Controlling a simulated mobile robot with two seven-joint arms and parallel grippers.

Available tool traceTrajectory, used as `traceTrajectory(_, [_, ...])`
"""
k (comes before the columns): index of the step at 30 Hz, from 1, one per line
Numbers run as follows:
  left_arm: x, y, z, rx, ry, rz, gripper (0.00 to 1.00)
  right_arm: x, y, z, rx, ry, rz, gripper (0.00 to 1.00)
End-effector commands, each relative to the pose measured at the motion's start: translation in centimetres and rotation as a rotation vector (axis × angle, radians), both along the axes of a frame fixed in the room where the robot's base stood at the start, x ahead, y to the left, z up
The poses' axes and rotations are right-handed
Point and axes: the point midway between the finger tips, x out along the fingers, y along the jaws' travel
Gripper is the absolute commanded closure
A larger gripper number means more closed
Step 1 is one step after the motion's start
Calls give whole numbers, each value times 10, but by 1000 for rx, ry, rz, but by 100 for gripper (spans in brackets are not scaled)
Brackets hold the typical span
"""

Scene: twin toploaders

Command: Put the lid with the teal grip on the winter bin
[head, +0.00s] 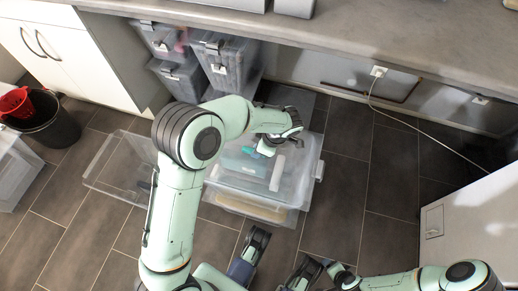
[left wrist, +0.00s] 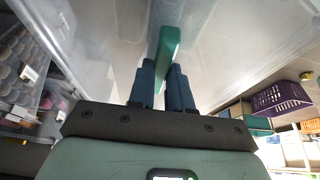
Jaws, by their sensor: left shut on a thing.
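My left gripper (head: 266,149) reaches over the clear bin in the middle of the floor. The left wrist view shows its two blue fingers (left wrist: 161,88) shut on an upright teal grip (left wrist: 166,55). A translucent lid panel (left wrist: 220,35) spreads around the grip. In the head view the teal grip is mostly hidden by the hand. The clear bin (head: 295,191) holds pale and teal-tinted contents, blurred through plastic. I cannot read any winter label, nor tell whether the lid touches the rim. My right arm enters at lower right; its gripper (head: 305,274) is low and unclear.
Lidded grey bins (head: 222,62) stand under the counter (head: 330,45). A black bucket (head: 52,127) with a red basket (head: 14,103) is at far left. A white cabinet (head: 470,225) stands right. Floor (head: 345,190) right of the bin is free.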

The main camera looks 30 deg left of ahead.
Motion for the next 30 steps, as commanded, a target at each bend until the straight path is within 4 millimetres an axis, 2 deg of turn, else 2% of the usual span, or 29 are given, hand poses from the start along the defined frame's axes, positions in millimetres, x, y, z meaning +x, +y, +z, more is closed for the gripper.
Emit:
traceTrajectory(16, [1,0,-4,0,-2,0,100,-7,0,-6,3,25,0,27])
traceTrajectory(17, [0,0,-4,0,-2,0,72,-7,0,-6,3,25,0,27])
traceTrajectory(18, [0,0,-3,0,-2,0,59,-7,0,-5,3,24,-1,27])
traceTrajectory(19, [0,0,-3,0,-2,0,56,-7,0,-5,3,24,-1,27])
traceTrajectory(30, [0,0,1,0,-2,0,56,-3,0,-1,1,9,0,27])
